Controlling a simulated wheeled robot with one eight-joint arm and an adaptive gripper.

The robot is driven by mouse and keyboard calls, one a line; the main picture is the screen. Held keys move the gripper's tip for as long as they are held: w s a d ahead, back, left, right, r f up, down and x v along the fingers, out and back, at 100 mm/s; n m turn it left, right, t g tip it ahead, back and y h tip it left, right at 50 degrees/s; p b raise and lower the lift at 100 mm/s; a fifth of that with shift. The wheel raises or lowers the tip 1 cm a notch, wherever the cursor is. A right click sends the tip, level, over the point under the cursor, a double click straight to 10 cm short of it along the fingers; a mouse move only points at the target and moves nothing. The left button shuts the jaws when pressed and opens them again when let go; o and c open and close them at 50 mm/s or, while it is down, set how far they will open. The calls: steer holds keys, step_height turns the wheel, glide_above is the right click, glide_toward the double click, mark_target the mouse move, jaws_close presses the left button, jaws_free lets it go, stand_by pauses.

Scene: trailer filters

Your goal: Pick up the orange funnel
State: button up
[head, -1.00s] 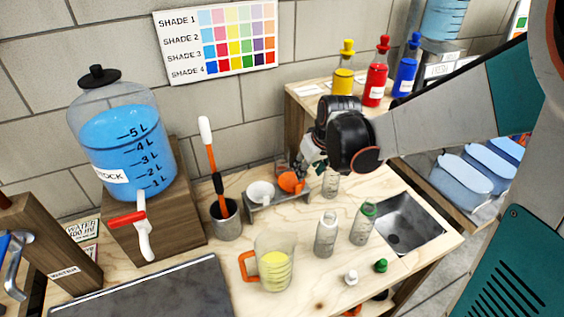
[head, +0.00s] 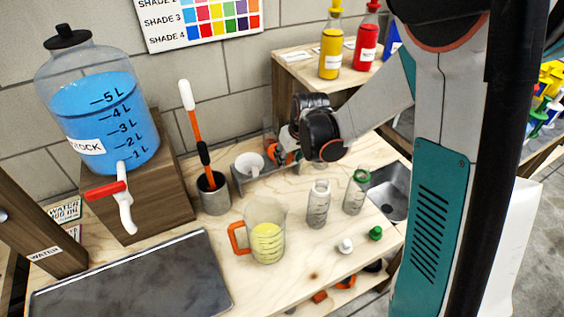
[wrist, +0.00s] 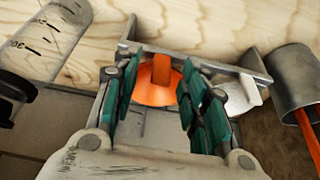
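The orange funnel (wrist: 150,90) sits in the grey metal holder (wrist: 250,65) on the workbench. In the wrist view it lies between the teal-padded fingers of my gripper (wrist: 160,80), with an upright orange tab facing the camera. The fingers are apart, one on each side of it, and I see no clear grip on it. In the head view my gripper (head: 285,145) is at the holder's right end. It hides most of the funnel there, leaving a small orange patch (head: 278,153).
A white funnel (head: 249,164) sits beside it in the holder. A grey cup (head: 214,195) with an orange-handled tool stands left. Clear bottles (head: 318,208), a jug of yellow liquid (head: 265,235) and a sink (head: 388,195) are nearby. A marked clear cylinder (wrist: 50,40) is close to my gripper.

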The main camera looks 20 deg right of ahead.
steer(key=shift+f, duration=0.1)
steer(key=shift+c, duration=0.6)
jaws_close()
